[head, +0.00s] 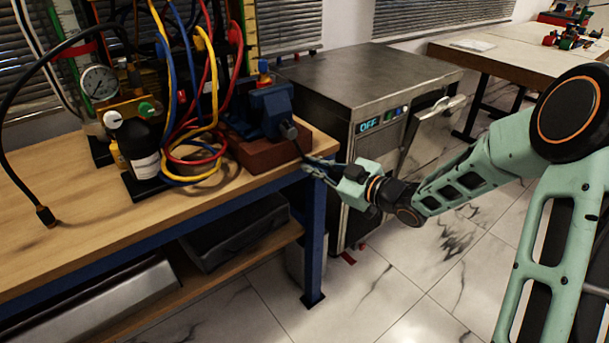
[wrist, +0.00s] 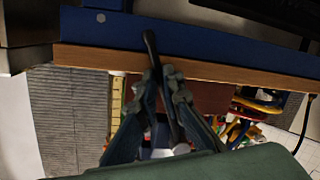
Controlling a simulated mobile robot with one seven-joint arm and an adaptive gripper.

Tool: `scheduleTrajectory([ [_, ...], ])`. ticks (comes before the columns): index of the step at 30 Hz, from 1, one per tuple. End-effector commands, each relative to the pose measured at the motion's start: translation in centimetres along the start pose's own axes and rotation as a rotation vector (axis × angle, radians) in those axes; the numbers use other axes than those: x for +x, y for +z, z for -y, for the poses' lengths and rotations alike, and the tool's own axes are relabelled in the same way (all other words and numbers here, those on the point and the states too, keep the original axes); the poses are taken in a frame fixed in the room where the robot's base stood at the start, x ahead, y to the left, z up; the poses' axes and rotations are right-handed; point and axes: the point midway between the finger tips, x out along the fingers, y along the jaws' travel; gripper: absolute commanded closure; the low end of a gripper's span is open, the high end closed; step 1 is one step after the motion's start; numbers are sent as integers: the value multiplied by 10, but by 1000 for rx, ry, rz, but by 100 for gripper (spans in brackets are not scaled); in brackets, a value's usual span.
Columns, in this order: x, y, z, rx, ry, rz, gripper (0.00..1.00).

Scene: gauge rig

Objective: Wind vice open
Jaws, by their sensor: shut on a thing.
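The blue vice (head: 268,108) stands on a red-brown block at the right end of the wooden bench. Its dark bar handle (head: 297,146) hangs at the front, tilted, from the dark screw end. My gripper (head: 308,165) is at the lower part of this handle, beyond the bench's corner. In the wrist view my gripper's fingers (wrist: 160,74) close around the dark bar (wrist: 150,45), which runs lengthwise between them and sticks out past the tips. The vice's jaws and any gap between them cannot be made out.
The bench (head: 90,240) holds a pressure gauge (head: 99,83), a black cylinder (head: 140,148) and looped coloured hoses (head: 205,130) left of the vice. A grey metal cabinet (head: 365,75) with an "OFF" display stands close behind my gripper. The floor in front is clear.

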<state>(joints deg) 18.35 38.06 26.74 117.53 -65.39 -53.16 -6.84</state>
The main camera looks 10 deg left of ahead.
Motion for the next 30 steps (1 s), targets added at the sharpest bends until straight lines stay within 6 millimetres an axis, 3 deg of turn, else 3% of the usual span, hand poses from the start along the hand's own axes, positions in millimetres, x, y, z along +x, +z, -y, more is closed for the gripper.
scheduleTrajectory([
  [12, -1, -10, -28, -229, 24, 33, 100],
  [30, -2, -14, -32, -276, 28, 37, 100],
])
